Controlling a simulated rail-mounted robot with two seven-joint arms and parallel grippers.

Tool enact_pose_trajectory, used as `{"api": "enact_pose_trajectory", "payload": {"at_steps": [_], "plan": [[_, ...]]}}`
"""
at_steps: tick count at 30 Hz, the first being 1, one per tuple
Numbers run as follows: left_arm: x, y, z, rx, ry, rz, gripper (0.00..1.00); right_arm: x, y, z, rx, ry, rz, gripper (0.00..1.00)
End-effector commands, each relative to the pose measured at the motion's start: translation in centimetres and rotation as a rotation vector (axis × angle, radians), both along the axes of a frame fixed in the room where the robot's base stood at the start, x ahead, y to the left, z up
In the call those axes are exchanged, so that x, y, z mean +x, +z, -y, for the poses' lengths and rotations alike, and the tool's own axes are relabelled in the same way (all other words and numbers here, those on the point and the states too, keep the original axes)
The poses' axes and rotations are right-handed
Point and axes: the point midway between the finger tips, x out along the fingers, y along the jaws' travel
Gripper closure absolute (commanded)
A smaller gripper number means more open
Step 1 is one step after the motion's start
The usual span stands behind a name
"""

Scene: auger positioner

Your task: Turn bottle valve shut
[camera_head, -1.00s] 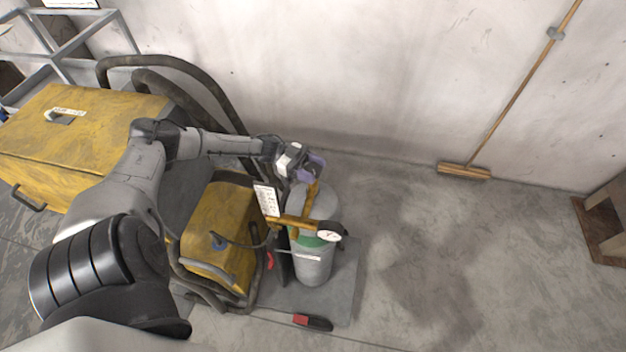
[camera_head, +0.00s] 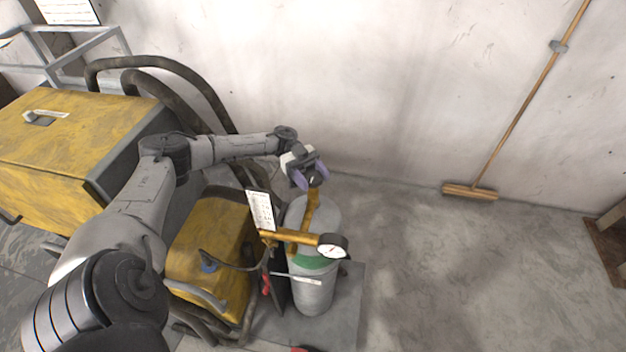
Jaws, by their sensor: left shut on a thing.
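The grey gas bottle (camera_head: 313,288) with a green band stands upright on a grey plate. A brass regulator (camera_head: 290,237) with a round gauge (camera_head: 332,246) sits at its top. The bottle valve (camera_head: 314,181) is at the upper end of the brass stem and is partly hidden by the gripper. My left gripper (camera_head: 314,180) comes in from the left and is shut on the valve, with its purple fingers at either side. My right gripper is not in view.
A yellow machine (camera_head: 212,245) with dark hoses stands left of the bottle. A large yellow box (camera_head: 75,145) is at the far left. A broom (camera_head: 470,191) leans on the back wall. The floor (camera_head: 440,270) right of the bottle is clear.

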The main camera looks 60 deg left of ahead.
Motion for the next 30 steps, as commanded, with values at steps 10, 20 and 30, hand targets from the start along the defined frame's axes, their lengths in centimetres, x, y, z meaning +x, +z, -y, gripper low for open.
{"api": "enact_pose_trajectory", "payload": {"at_steps": [10,20,30], "plan": [[0.0,0.0,0.0,-0.001,-0.005,0.000,0.69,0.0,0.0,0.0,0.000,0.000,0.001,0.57],[0.0,0.0,0.0,-0.001,-0.003,0.000,0.23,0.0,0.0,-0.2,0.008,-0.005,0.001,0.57],[0.0,-0.3,-1.3,0.001,0.008,0.001,0.23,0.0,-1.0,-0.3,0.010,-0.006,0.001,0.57]]}}
